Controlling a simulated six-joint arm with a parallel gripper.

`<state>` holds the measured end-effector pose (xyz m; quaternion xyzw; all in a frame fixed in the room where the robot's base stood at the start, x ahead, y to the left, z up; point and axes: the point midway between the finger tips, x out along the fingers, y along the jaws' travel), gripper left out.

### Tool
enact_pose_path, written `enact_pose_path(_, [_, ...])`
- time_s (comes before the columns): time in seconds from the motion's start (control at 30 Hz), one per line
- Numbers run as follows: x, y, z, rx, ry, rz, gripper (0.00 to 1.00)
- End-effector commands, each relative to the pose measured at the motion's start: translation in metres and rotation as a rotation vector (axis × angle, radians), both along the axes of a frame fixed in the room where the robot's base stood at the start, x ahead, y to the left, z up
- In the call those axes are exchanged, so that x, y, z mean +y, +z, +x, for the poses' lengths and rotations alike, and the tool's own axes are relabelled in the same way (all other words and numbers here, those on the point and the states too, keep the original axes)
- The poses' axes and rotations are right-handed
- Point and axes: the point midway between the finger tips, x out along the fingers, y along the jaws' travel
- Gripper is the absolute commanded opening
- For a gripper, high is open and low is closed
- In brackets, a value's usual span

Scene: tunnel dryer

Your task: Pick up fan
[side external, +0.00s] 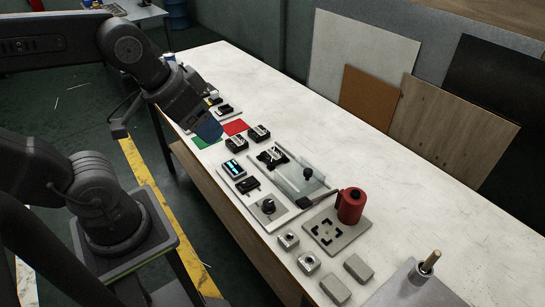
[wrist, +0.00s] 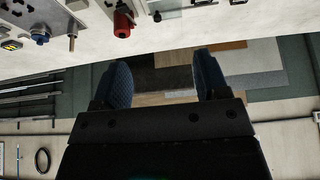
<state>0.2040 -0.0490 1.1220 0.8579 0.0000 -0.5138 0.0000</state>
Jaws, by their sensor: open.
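No part in view is clearly recognisable as the fan. Two small black block-like parts, one at the back (side external: 259,132) and one nearer (side external: 236,144), lie on the white bench beside the green and red patches. Another black part (side external: 272,156) sits at the far end of the clear-covered fixture (side external: 304,178). Any of these could be the fan; I cannot tell which. My gripper (side external: 208,126) is above the bench's left part, near the green patch. In the wrist view my gripper (wrist: 163,78) has its blue pads wide apart with nothing between them.
A red cylinder (side external: 351,205) stands on a grey plate, and it also shows in the wrist view (wrist: 122,22). A panel with a display (side external: 233,168) and a knob (side external: 268,206) lies nearby. Grey blocks (side external: 335,289) sit in front. The bench's back strip (side external: 300,110) is clear.

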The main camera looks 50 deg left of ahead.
Motion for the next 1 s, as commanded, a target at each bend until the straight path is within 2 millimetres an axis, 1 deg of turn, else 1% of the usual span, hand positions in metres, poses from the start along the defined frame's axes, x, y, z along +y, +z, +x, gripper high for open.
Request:
enact_pose_path(0.03, [0.0,0.0,0.0,0.0,0.0,0.0,0.73])
enact_pose_path(0.1, [0.0,0.0,0.0,0.0,0.0,0.0,0.77])
enact_pose_path(0.33, [0.001,0.0,0.002,0.004,-0.007,0.007,0.77])
enact_pose_path(0.47, [0.006,0.001,0.017,0.037,-0.066,0.065,0.77])
enact_pose_path(0.57, [0.014,-0.001,0.04,0.091,-0.166,0.154,0.77])
enact_pose_path(0.6, [0.018,-0.004,0.052,0.117,-0.217,0.194,0.77])
enact_pose_path(0.77, [0.035,-0.02,0.101,0.231,-0.439,0.352,0.77])
enact_pose_path(0.8, [0.04,-0.026,0.113,0.26,-0.496,0.388,0.77])
enact_pose_path(0.87, [0.047,-0.036,0.131,0.305,-0.583,0.438,0.77])
enact_pose_path(0.9, [0.052,-0.045,0.143,0.337,-0.645,0.47,0.77])
enact_pose_path(0.97, [0.059,-0.058,0.16,0.383,-0.736,0.513,0.77])
enact_pose_path(1.0, [0.064,-0.069,0.171,0.415,-0.798,0.539,0.77])
